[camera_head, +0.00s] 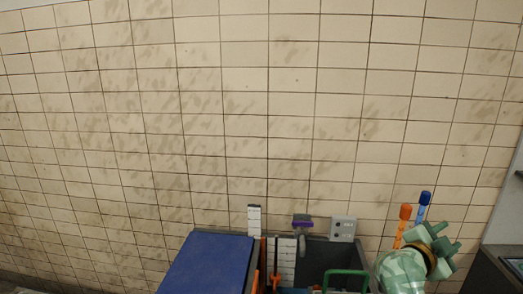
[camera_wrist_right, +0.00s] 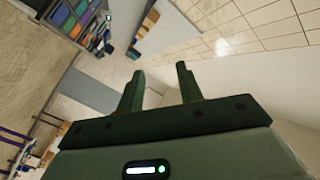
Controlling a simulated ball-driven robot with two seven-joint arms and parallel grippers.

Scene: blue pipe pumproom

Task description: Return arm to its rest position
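My right gripper (camera_head: 447,238) is at the lower right of the head view, at the end of my pale green arm. In the right wrist view its two dark green fingers (camera_wrist_right: 160,72) stand apart, with nothing between them. My left gripper and left arm are not in the head view.
A dark grey open bin (camera_head: 322,257) with a blue panel (camera_head: 208,266) beside it stands at the bottom centre. An orange-topped stick (camera_head: 402,224) and a blue-topped stick (camera_head: 422,207) stand close left of my right gripper. A dark cabinet (camera_head: 493,268) is at the right edge. A tiled wall (camera_head: 260,110) fills the back.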

